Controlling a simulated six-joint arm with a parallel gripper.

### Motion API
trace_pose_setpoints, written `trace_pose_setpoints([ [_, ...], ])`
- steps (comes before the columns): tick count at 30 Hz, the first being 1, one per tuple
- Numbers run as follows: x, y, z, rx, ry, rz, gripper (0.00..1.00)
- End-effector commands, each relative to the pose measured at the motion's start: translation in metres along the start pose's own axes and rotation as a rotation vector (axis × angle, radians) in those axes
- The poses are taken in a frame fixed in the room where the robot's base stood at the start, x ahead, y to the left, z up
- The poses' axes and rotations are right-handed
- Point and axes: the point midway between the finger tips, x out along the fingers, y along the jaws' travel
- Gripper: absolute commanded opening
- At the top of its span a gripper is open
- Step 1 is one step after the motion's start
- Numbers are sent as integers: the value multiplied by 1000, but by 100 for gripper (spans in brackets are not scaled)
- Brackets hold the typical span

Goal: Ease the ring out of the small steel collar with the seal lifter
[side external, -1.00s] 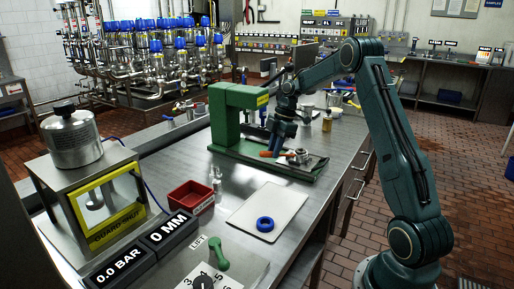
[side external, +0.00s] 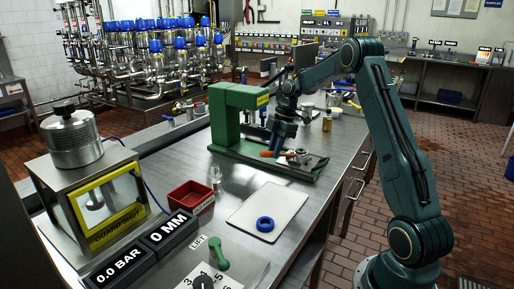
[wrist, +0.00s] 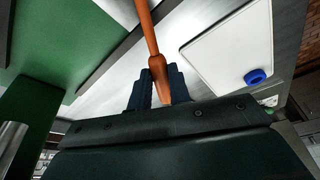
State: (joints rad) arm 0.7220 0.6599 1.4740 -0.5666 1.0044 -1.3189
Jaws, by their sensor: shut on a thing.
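My gripper (side external: 281,146) is shut on the orange-handled tool, the seal lifter (side external: 268,154), low over the base of the green press. In the wrist view the orange seal lifter (wrist: 150,35) runs up from between the dark fingers (wrist: 152,92); its tip is not clear. A small steel collar (side external: 301,156) stands just right of my gripper in the side view, on a plate at the press. Whether a ring sits inside it is too small to tell. The collar is not seen in the wrist view.
The green press (side external: 226,118) rises close beside my gripper. A white board (side external: 243,208) with a blue ring (side external: 265,224) lies nearer the camera. A red bin (side external: 190,198), a clear bottle (side external: 216,180) and a guarded test stand (side external: 97,200) stand to the left.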

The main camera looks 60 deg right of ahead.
Motion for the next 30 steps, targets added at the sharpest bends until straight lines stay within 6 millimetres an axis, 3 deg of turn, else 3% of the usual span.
trace_pose_setpoints([
  [14,0,0,1,3,-1,1,0],
  [30,4,0,-13,1,-1,1,0],
])
